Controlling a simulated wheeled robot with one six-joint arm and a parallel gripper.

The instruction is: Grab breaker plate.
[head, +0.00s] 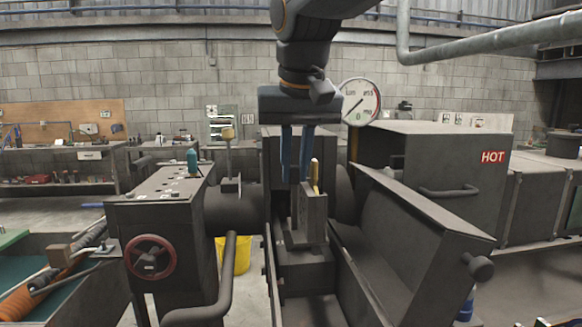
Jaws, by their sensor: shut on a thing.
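My gripper (296,178) hangs down in the middle of the head view, with two blue fingers pointing down into the gap of the dark machine. The fingers are shut on a narrow dark piece between them, which I take to be the breaker plate (296,168). Its shape and lower edge are hard to make out against the dark metal. A grey upright block (313,217) stands just below and to the right of the fingertips. A yellow, pale-tipped handle (315,180) sticks up from it, close to the right finger.
A dark housing with a red HOT sign (493,157) stands at right, with a slanted open cover (410,215) before it. A round gauge (360,101) is behind the gripper. A control box with a red handwheel (150,257) stands at left. A yellow bucket (240,256) is below.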

